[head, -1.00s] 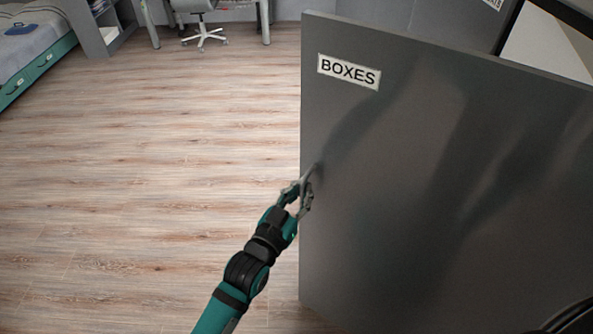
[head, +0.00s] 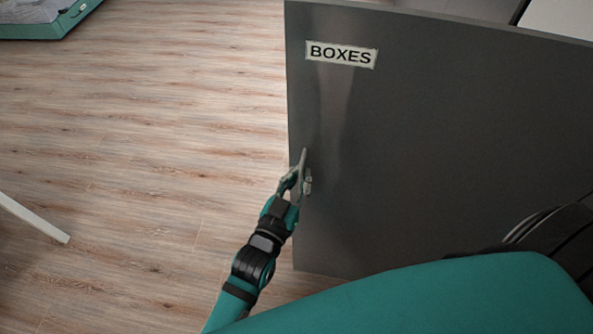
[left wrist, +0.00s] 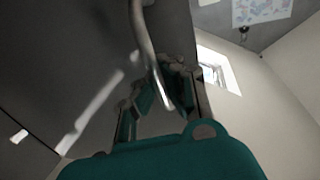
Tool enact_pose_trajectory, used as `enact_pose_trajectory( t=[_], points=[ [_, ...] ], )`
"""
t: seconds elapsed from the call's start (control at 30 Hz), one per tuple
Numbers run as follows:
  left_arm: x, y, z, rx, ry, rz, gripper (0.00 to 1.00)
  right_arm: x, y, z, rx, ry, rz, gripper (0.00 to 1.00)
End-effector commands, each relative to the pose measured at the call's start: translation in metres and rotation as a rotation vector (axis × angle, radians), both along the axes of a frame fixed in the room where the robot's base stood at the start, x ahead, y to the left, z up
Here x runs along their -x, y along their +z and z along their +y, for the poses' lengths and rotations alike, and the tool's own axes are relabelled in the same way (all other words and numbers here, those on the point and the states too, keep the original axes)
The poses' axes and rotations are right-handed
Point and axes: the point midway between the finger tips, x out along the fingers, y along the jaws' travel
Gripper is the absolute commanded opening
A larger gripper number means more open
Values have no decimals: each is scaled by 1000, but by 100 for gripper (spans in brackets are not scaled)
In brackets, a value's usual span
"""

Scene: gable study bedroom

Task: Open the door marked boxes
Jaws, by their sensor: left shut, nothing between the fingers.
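The dark grey door (head: 430,140) with the white BOXES label (head: 341,54) fills the right of the head view. It stands out over the floor, with its free upright edge to the left. My left gripper (head: 301,171) is at that edge, below the label, shut with nothing held. In the left wrist view a curved metal handle (left wrist: 146,45) runs down in front of the gripper, close to the fingers. I cannot tell whether they touch it. The door's grey face (left wrist: 60,50) is to the left there. My right gripper is not in view.
Wooden floor (head: 150,130) lies clear left of the door. A teal bed base (head: 75,18) is at the top left, and a pale bar (head: 35,218) enters at the left edge. A large teal part of mine covers the lower right.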

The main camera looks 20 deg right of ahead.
Motion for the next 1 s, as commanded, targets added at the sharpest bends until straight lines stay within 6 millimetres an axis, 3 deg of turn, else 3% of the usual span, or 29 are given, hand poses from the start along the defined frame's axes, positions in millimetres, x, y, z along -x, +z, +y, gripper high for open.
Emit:
enact_pose_trajectory(
  t=[0.47,0.7,1.0],
  points=[
    [0,3,0,2,1,-8,1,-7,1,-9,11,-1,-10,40],
    [0,2,0,2,0,-4,32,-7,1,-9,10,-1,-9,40],
    [2,1,1,1,-1,-1,33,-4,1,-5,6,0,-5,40]
  ],
)
